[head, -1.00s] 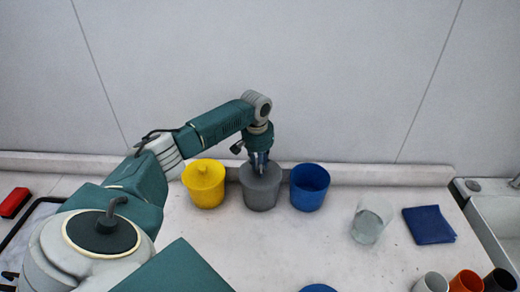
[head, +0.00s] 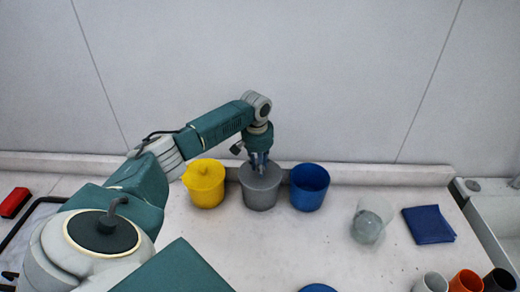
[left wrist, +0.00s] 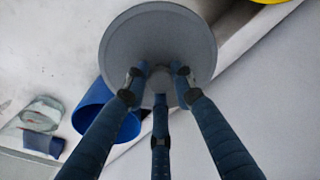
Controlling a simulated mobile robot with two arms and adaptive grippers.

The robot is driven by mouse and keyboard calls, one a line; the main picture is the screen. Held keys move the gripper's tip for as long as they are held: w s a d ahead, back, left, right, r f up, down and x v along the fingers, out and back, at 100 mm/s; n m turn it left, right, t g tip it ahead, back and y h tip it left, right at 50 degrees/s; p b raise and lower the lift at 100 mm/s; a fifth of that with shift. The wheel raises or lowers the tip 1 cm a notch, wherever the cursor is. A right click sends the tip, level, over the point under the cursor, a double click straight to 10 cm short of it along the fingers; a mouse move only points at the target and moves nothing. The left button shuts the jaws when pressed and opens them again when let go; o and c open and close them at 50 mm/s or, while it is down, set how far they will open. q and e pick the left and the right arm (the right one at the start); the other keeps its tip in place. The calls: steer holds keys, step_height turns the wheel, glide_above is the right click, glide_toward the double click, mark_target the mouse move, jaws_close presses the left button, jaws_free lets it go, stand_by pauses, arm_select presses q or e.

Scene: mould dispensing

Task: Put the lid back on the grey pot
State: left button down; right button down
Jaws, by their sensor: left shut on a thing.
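The grey pot (head: 260,199) stands between the yellow and blue pots, near the back wall. The grey lid (left wrist: 158,30) fills the top middle of the left wrist view as a round disc and hides the pot below it. In the head view it appears to lie on the pot's top; whether it is fully seated I cannot tell. My left gripper (head: 260,168) points down over the pot, its fingers (left wrist: 160,82) shut around the lid's knob. The fingers largely hide the knob. My right gripper is not in view.
A lidded yellow pot (head: 204,190) stands close on the left, an open blue pot (head: 309,194) close on the right. A clear glass container (head: 368,224) and a blue cloth (head: 429,224) lie farther right. Several cups (head: 466,282) stand at the front right. The table's middle is clear.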

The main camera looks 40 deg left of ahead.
arm_select(q)
steer(key=shift+f, duration=0.15)
stand_by(0.7)
steer(key=c, duration=0.9)
jaws_free()
steer(key=shift+r, duration=3.55)
jaws_close()
